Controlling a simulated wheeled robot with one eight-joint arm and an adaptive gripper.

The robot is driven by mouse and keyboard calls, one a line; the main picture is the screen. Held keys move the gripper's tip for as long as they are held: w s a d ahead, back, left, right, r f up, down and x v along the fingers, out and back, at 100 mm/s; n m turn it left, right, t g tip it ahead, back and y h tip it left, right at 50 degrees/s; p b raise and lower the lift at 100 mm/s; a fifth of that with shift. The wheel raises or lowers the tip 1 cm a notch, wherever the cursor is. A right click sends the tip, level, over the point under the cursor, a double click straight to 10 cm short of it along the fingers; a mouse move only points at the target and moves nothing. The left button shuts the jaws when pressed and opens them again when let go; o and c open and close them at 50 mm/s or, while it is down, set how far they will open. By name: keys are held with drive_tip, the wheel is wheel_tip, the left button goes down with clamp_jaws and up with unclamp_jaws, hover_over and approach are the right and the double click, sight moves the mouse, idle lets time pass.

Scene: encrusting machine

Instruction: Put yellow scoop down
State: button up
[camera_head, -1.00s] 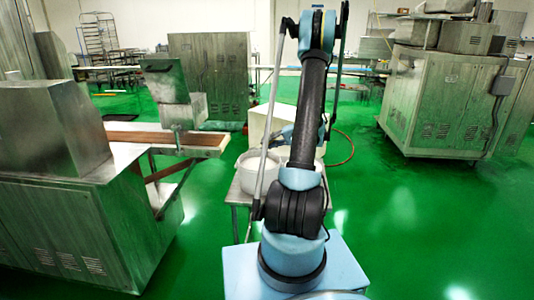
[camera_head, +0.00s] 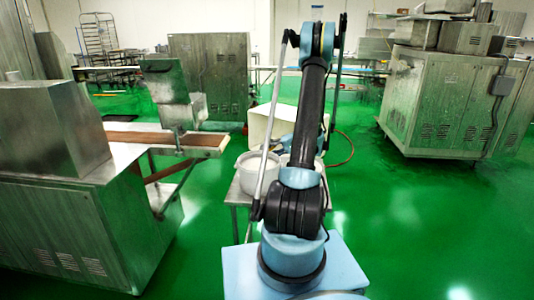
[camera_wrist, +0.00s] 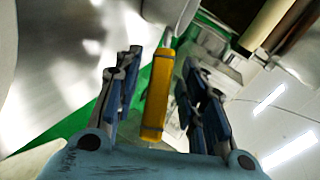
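The yellow scoop (camera_wrist: 158,95) shows in the wrist view as a yellow handle between the two fingers of my gripper (camera_wrist: 162,58). A gap shows on each side of the handle, so the fingers look open around it. In the head view the scoop is not visible, and my arm hides most of the gripper.
A white round tub (camera_head: 256,166) stands on a small metal table (camera_head: 238,196) behind my arm. A cream box (camera_head: 262,124) is behind it. A conveyor machine (camera_head: 75,215) stands left. A metal cabinet (camera_head: 440,105) stands right, with open green floor (camera_head: 430,215) before it.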

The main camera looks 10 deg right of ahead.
drive_tip(key=shift+r, duration=0.15)
drive_tip(key=v, duration=1.1)
drive_tip(key=shift+s+d+r, duration=0.1)
drive_tip(key=shift+s+d, duration=0.05)
drive_tip(key=shift+d, duration=0.25)
drive_tip(key=s+a+r+g+h, duration=0.25)
drive_tip(key=s+a+r, duration=0.25)
drive_tip(key=s+a, duration=0.3)
drive_tip(key=s+a+r+g+h, duration=0.1)
drive_tip(key=s+a+r+h, duration=0.25)
drive_tip(key=s+a, duration=0.45)
drive_tip(key=s+f+n+h, duration=0.1)
drive_tip(key=s+f+h, duration=0.1)
drive_tip(key=s, duration=0.9)
drive_tip(key=s+f+n+h, duration=0.1)
drive_tip(key=s+f+h, duration=0.2)
drive_tip(key=s, duration=0.7)
drive_tip(key=shift+s+f+n+h, duration=0.2)
drive_tip(key=shift+s+n+h, duration=0.2)
drive_tip(key=shift+h, duration=0.1)
